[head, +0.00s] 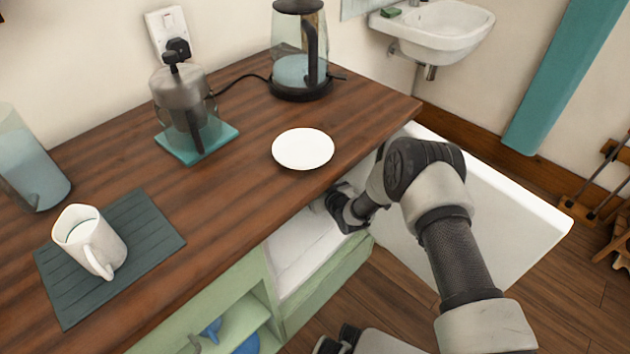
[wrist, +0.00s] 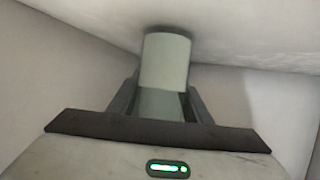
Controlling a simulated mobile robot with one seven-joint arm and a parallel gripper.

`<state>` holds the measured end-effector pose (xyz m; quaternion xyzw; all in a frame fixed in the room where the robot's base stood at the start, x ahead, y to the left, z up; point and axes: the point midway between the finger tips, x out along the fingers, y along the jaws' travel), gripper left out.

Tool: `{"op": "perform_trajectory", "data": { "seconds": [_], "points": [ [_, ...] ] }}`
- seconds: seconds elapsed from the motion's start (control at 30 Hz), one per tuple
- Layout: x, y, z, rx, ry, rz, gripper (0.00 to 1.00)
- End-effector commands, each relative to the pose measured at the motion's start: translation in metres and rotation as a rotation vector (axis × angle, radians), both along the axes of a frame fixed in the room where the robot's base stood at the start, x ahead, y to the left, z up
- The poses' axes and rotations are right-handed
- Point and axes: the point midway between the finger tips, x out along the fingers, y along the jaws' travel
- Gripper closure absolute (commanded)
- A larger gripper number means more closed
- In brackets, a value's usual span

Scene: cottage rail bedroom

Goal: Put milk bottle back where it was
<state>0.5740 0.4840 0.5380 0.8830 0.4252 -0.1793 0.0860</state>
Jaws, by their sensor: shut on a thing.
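The milk bottle (wrist: 166,62) shows in the wrist view as a pale grey-white cylinder. My gripper (wrist: 158,98) is shut on it, with one finger on each side. White walls surround the bottle, and its far end is close to a white surface; I cannot tell whether it touches. In the head view my gripper (head: 343,208) reaches into an open white compartment (head: 298,250) under the counter's front edge. The bottle is hidden in that view.
A white door (head: 500,215) stands open right of my arm. The wooden counter (head: 225,195) above holds a white plate (head: 303,149), a kettle (head: 300,55), a coffee press (head: 183,100) and a white jug (head: 88,238) on a dark mat (head: 150,232). Green shelves (head: 240,305) adjoin the compartment.

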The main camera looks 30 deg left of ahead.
Motion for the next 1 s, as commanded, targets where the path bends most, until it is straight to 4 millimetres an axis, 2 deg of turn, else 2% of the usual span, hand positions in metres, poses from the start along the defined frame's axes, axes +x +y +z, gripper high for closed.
{"op": "perform_trajectory", "data": {
  "seconds": [0.33,0.37,0.43,0.47,0.8,1.0],
  "points": [
    [0.001,0.001,-0.001,0.004,-0.003,-0.001,0.92],
    [0.001,0.0,-0.001,0.002,-0.001,0.0,0.5],
    [0.001,0.0,-0.001,0.002,-0.001,0.0,0.39],
    [0.001,0.0,-0.001,0.002,-0.001,0.0,0.37],
    [0.001,0.001,0.003,0.002,-0.003,-0.001,0.37],
    [-0.016,-0.022,0.018,-0.001,0.0,-0.001,0.37]
  ]
}}
